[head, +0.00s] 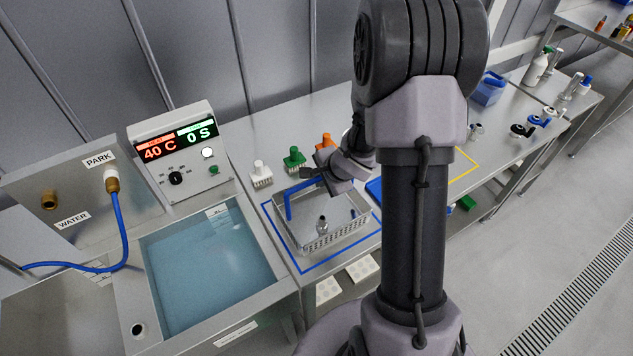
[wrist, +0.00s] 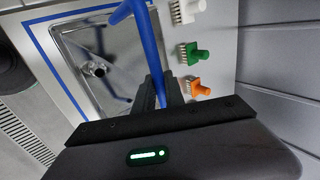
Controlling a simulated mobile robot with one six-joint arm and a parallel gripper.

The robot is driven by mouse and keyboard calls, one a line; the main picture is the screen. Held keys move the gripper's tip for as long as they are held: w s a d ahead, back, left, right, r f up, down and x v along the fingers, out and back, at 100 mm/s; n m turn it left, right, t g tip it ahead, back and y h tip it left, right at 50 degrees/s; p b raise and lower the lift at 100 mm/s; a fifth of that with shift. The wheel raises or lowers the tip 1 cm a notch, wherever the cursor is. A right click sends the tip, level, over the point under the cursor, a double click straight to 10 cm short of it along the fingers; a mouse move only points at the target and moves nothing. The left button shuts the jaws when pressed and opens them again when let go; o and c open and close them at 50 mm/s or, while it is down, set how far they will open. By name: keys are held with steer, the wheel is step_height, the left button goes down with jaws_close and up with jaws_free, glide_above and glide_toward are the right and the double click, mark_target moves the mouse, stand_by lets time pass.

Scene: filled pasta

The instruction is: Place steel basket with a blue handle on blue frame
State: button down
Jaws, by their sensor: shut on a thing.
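The steel basket (head: 337,235) with a blue handle (head: 290,200) is in the head view, within the blue frame (head: 299,272) marked on the steel table. I cannot tell whether its base touches the table. A small metal part (head: 322,226) lies inside the basket; it also shows in the wrist view (wrist: 93,69). My gripper (head: 318,174) is above the basket's back side. In the wrist view my gripper (wrist: 162,92) is shut on the blue handle (wrist: 146,40). The blue frame (wrist: 56,66) runs along the basket's side there.
A water bath (head: 207,260) is left of the frame, with a control box (head: 180,155) behind it. White (head: 260,175), green (head: 294,158) and orange (head: 326,142) brushes stand behind the basket. A yellow frame (head: 464,167) and a blue bin (head: 489,89) are to the right.

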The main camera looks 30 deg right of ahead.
steer(key=shift+s+r, duration=0.1)
steer(key=c, duration=1.4)
jaws_free()
